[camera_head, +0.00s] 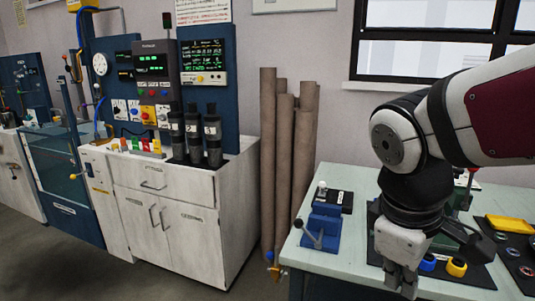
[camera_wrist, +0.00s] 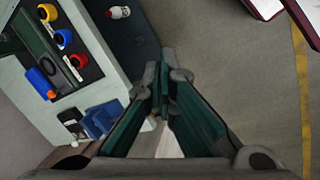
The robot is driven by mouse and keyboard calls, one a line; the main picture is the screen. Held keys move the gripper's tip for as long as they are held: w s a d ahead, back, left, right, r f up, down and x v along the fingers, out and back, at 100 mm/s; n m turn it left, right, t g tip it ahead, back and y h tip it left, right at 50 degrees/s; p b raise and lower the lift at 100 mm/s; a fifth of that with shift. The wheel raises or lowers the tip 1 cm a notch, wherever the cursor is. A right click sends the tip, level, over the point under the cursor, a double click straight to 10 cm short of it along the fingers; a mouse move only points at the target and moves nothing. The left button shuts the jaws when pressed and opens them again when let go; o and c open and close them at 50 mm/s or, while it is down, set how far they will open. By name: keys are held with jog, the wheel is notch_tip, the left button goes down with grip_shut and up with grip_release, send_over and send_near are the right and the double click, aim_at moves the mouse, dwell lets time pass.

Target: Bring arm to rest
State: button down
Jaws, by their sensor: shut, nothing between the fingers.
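My gripper (camera_head: 401,281) hangs down at the end of my arm over the front part of the pale green table (camera_head: 340,189) in the head view. In the wrist view my gripper (camera_wrist: 161,92) has its green finger pads together at the tips, with nothing between them. The wrist view looks down past the table edge to the floor. My arm covers the middle of the table in the head view.
A blue clamp device (camera_head: 322,228) stands left of my gripper. Brown tubes (camera_head: 283,170) stand behind the table. A white cabinet (camera_head: 175,203) stands at left.

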jog(key=s+m+y, duration=0.3)
jog(key=s+m, duration=0.5)
jog(key=s, duration=0.6)
notch_tip(320, 180, up, 13)
jog(key=t+p, duration=0.2)
jog(key=p, duration=1)
jog(key=shift+w+t, duration=0.2)
jog(key=shift+t, duration=0.1)
jog(key=shift+f, duration=0.1)
